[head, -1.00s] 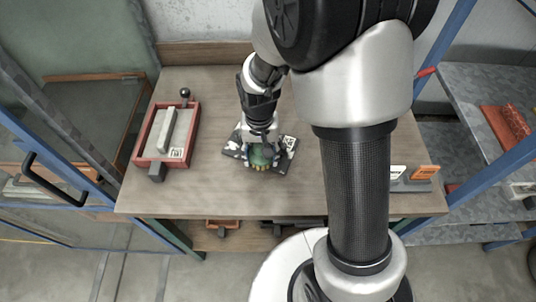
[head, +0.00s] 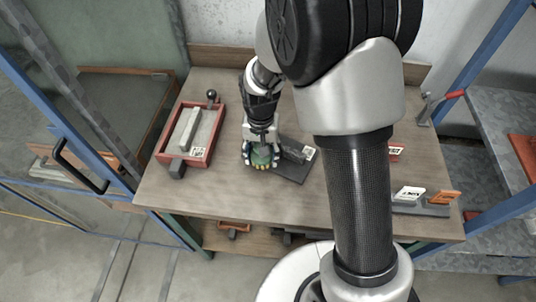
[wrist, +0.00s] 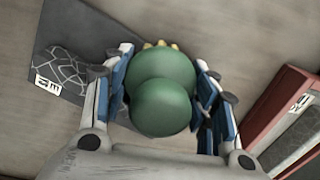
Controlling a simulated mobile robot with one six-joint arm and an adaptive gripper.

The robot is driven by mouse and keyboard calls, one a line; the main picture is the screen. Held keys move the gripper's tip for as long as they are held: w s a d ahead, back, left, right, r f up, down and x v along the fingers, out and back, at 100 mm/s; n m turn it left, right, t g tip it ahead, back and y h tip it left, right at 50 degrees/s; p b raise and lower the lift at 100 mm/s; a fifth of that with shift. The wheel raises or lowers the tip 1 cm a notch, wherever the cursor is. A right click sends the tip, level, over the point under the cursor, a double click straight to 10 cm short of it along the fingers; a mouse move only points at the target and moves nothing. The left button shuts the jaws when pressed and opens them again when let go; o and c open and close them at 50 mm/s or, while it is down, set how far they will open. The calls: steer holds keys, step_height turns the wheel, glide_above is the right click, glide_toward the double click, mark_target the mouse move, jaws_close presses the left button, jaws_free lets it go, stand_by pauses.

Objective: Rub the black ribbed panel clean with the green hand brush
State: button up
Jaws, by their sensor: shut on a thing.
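My gripper (head: 262,158) is shut on the green hand brush (wrist: 162,92), its rounded green body between the blue-padded fingers in the wrist view. Yellow bristle tips show at its far edge. The dark panel (head: 293,170) lies flat on the wooden table, and the brush is at its left edge in the head view. In the wrist view the panel (wrist: 110,28) is at upper left, with pale web-like marks and a white label. I cannot tell whether the bristles touch the panel or the table.
A red-rimmed tray (head: 163,150) with a grey block stands left on the table (head: 215,205). A grey holder with white and orange cards (head: 425,207) is at the front right. My arm hides part of the right side. The front middle of the table is clear.

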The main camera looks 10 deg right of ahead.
mark_target(289, 173)
steer(key=shift+w+a, duration=0.4)
steer(key=shift+a, duration=0.1)
steer(key=shift+f, duration=0.1)
steer(key=shift+s+d+f, duration=0.15)
steer(key=shift+s+d, duration=1.3)
steer(key=shift+d, duration=0.05)
steer(key=shift+s+d+r, duration=0.15)
steer(key=shift+s+d, duration=0.8)
steer(key=shift+d, duration=0.25)
steer(key=shift+s+d+r, duration=0.1)
steer(key=shift+s+d, duration=0.85)
steer(key=shift+d, duration=0.2)
steer(key=shift+w+r+p, duration=0.1)
steer(key=shift+r+p, duration=0.05)
steer(key=shift+p, duration=0.15)
steer(key=shift+r+p, duration=0.55)
steer(key=shift+r, duration=0.1)
steer(key=shift+r+p, duration=1.85)
steer(key=shift+r, duration=0.45)
